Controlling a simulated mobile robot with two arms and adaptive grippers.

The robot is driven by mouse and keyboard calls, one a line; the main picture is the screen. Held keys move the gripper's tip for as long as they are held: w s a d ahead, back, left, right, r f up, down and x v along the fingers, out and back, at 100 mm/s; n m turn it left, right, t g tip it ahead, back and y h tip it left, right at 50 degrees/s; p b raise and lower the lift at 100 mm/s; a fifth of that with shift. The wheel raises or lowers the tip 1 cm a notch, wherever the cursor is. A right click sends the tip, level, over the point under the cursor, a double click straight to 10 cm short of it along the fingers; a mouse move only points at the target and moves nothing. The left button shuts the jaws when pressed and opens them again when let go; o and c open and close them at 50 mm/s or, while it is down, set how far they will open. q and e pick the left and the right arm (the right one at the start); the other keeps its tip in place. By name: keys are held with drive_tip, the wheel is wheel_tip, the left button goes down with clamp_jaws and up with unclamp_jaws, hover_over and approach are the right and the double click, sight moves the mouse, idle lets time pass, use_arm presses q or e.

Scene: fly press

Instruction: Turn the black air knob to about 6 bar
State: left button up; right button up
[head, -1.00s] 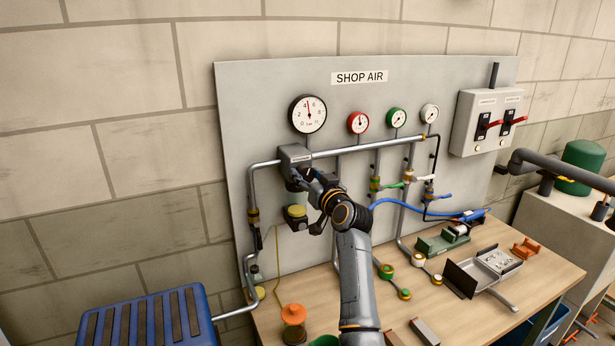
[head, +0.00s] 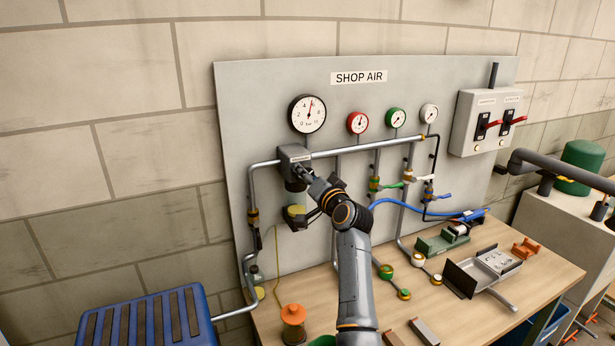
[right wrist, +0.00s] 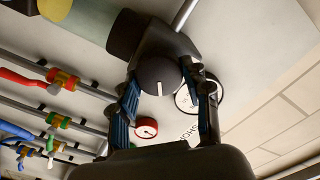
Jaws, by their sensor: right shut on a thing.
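The black air knob (right wrist: 158,75), with a white pointer line, sits between the two fingers of my right gripper (right wrist: 163,92) in the right wrist view. The fingers are shut on its sides. In the head view my right gripper (head: 304,178) is at the regulator (head: 294,153) on the grey panel and mostly hides the knob. The large white pressure gauge (head: 307,114) is above the regulator. Its red needle leans a little right of straight up, near the 6; the exact reading is too small to tell. My left gripper is not in view.
The "SHOP AIR" panel (head: 240,110) carries pipes, a red gauge (head: 358,123), a green gauge (head: 396,118) and valves right of my arm. The wooden bench (head: 440,318) below holds several small parts. A blue slatted top (head: 150,318) stands at lower left.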

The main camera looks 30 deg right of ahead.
drive_tip(key=shift+m, duration=0.9)
drive_tip(key=o, duration=1.2)
drive_tip(key=shift+c, duration=0.2)
drive_tip(key=s, duration=1.2)
drive_tip(key=shift+a, duration=0.35)
drive_tip(key=shift+f, duration=0.1)
